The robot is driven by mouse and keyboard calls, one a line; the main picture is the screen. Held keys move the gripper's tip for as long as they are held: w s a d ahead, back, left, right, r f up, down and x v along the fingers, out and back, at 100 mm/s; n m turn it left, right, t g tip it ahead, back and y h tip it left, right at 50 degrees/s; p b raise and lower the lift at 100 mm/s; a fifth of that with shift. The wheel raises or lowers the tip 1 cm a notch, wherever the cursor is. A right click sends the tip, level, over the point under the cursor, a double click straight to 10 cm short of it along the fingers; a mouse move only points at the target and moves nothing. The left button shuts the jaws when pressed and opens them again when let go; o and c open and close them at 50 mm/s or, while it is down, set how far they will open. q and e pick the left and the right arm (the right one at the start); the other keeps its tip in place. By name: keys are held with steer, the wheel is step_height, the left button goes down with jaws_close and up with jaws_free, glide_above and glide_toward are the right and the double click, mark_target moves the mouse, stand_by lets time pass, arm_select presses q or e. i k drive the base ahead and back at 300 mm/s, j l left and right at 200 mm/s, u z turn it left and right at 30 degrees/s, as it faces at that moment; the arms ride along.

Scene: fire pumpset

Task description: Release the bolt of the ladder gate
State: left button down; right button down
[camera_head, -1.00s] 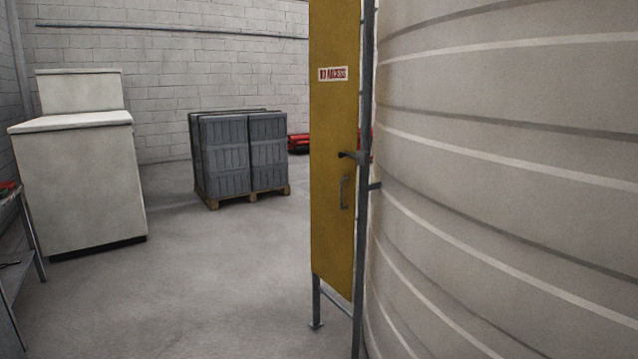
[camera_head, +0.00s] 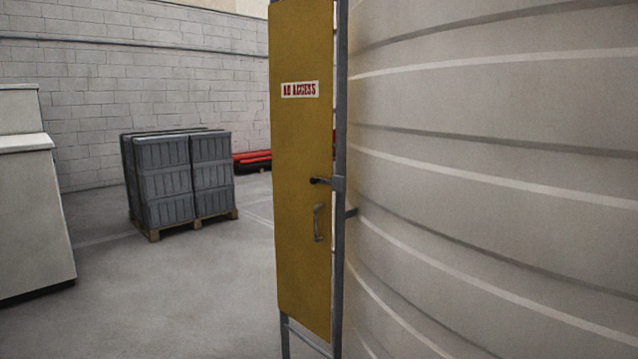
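The yellow ladder gate (camera_head: 299,145) stands upright in the middle of the head view, with a "NO ACCESS" sign (camera_head: 300,89) on its upper part. A dark bolt (camera_head: 321,181) sits at the gate's right edge, about mid-height, and reaches to the grey upright post (camera_head: 340,200). A grey pull handle (camera_head: 318,223) is fixed on the gate below the bolt. Neither of my grippers is in view.
A large ribbed light-grey tank (camera_head: 490,180) fills the right side, close behind the post. A pallet (camera_head: 190,225) with grey crates (camera_head: 180,178) and red objects (camera_head: 252,160) stand further back. A pale cabinet (camera_head: 30,215) is at the left edge. Floor left of the gate is clear.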

mark_target(313, 181)
steer(key=i+j, duration=0.15)
steer(key=i, duration=0.3)
steer(key=i+j+z, duration=0.15)
steer(key=i, duration=0.3)
steer(key=i+j, duration=0.25)
steer(key=i, duration=0.2)
steer(key=i+j+z, duration=0.15)
steer(key=i, duration=0.3)
steer(key=j, duration=0.1)
